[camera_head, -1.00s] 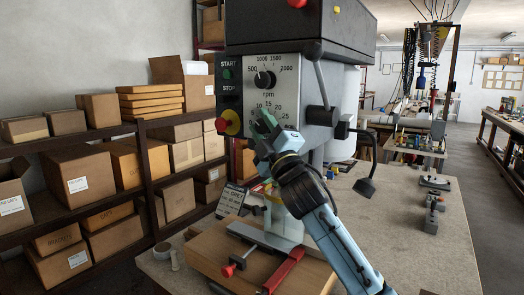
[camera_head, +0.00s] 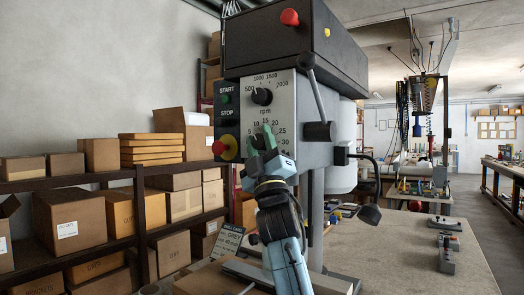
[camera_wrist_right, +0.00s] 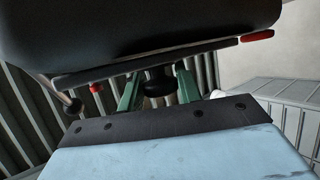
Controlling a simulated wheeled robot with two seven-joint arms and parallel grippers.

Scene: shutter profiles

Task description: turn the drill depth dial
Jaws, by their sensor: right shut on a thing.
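The drill press head stands in the middle of the head view, with a pale front panel (camera_head: 283,108). Its upper rpm dial (camera_head: 262,96) is a black knob. My left gripper is not in view.
A red-and-yellow stop button (camera_head: 224,147) sits left of the gripper. A feed lever (camera_head: 315,90) and a black side boss (camera_head: 319,131) stand to its right. Shelves with cardboard boxes (camera_head: 78,221) line the left; the bench (camera_head: 410,250) is mostly clear at right.

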